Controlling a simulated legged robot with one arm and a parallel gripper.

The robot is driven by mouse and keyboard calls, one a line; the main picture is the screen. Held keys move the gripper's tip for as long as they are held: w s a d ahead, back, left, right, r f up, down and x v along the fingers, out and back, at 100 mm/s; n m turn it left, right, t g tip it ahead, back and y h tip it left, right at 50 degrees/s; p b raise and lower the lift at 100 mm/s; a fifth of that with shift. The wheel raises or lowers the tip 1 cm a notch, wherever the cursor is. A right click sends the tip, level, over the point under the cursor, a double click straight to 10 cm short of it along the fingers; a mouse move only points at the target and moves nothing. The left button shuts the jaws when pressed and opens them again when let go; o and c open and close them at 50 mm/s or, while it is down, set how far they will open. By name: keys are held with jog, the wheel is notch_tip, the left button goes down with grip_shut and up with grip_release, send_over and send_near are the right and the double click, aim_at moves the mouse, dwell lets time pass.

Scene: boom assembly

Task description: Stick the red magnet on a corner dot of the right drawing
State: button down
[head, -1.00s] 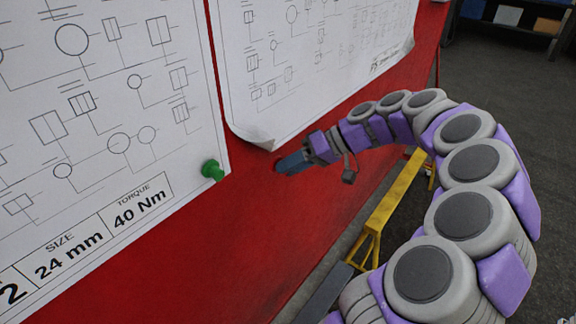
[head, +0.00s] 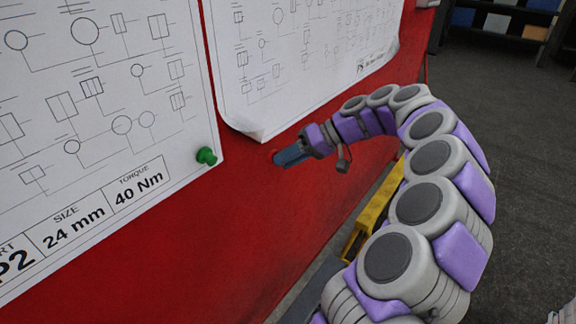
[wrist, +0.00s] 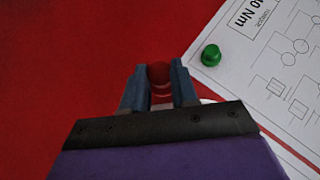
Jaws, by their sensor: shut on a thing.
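My gripper (head: 279,157) is shut on the red magnet (wrist: 158,73), which shows between the fingertips in the wrist view (wrist: 158,85). In the head view the magnet blends into the red board. The right drawing (head: 300,60) hangs on the board, its lower left corner curling away from the surface. My gripper is just below and right of that curled corner, close to bare red board. I cannot tell whether the magnet touches the board. No corner dot is clearly visible; the curl may hide one.
The left drawing (head: 100,130) has a green magnet (head: 206,156) on its lower right corner; that magnet also shows in the wrist view (wrist: 211,55). Bare red board (head: 190,230) lies below both drawings. A yellow frame (head: 370,220) stands behind my arm. Dark floor is at the right.

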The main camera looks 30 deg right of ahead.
jog(key=w+a+p, duration=0.1)
jog(key=w, duration=0.2)
jog(key=w+a+p, duration=0.1)
jog(key=w+p, duration=0.1)
jog(key=w, duration=0.2)
jog(key=w+a+p, duration=0.1)
jog(key=w, duration=0.2)
jog(key=shift+w+a+f+p, duration=0.1)
jog(key=shift+w+a+p, duration=0.2)
jog(key=shift+w+a, duration=0.1)
dwell(0.5)
jog(key=shift+d, duration=0.15)
